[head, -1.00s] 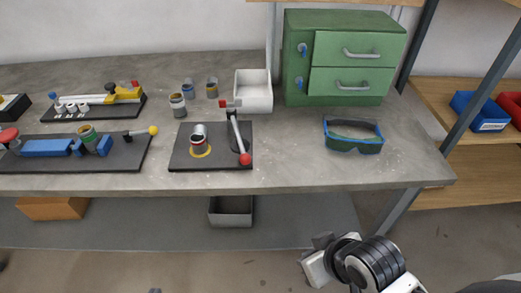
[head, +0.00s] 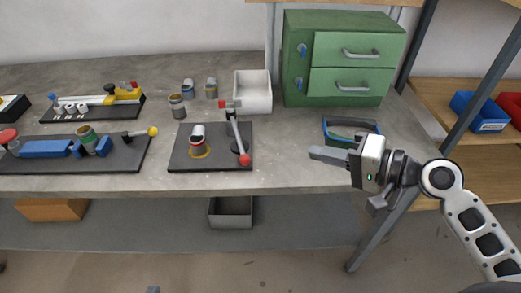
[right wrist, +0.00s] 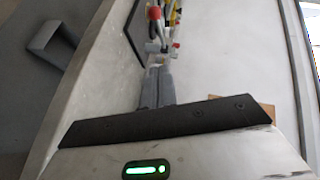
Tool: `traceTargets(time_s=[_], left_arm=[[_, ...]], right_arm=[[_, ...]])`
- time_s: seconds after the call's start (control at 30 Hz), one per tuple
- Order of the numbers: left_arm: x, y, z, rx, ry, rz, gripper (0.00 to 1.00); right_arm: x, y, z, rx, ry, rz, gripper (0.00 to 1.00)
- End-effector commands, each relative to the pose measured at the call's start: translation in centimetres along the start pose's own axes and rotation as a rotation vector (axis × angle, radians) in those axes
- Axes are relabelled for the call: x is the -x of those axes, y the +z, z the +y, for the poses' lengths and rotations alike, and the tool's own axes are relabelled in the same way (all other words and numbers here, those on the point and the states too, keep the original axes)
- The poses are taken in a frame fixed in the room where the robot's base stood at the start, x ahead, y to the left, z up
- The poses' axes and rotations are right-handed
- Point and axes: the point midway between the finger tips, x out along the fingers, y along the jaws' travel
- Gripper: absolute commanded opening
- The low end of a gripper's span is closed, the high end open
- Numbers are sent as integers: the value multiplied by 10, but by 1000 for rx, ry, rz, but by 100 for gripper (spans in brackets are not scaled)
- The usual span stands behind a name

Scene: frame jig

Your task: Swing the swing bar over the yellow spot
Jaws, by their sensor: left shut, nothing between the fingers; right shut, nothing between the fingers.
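The swing bar (head: 235,130) is a grey bar on a dark board (head: 183,160). It has a red ball at its near end and a red piece at its far end. My right gripper (head: 314,153) is shut and empty, to the right of the board and clear of the bar. Its fingers (right wrist: 157,87) show in the right wrist view, with the board's red parts beyond. Only a small grey tip of my left gripper (head: 153,290) shows at the bottom edge.
Goggles (head: 350,126) lie just behind my right gripper. A white bin (head: 253,92), a green cabinet (head: 345,58) and several cans stand at the back. A board with blue blocks (head: 70,160) lies at the left. The bench is clear between the bar's board and my gripper.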

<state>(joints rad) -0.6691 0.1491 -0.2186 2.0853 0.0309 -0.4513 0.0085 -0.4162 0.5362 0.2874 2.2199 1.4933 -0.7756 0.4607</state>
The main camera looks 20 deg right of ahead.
Motion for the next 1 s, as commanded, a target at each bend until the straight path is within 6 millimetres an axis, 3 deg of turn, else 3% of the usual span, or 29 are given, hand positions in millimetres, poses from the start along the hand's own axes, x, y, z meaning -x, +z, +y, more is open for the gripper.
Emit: traceTargets(time_s=[0.17,0.57,0.73,1.0], left_arm=[[3,-4,0,-5,-2,-1,0],[7,-5,-2,-19,-10,-22,0],[9,-8,-3,-21,-13,-18,0],[8,-9,-5,-20,-16,-16,0]], right_arm=[[-20,-3,-5,-12,-13,3,0],[-103,0,-5,-11,-10,1,0],[-118,19,-4,-12,-7,0,0],[-126,27,-2,-8,-6,2,0]])
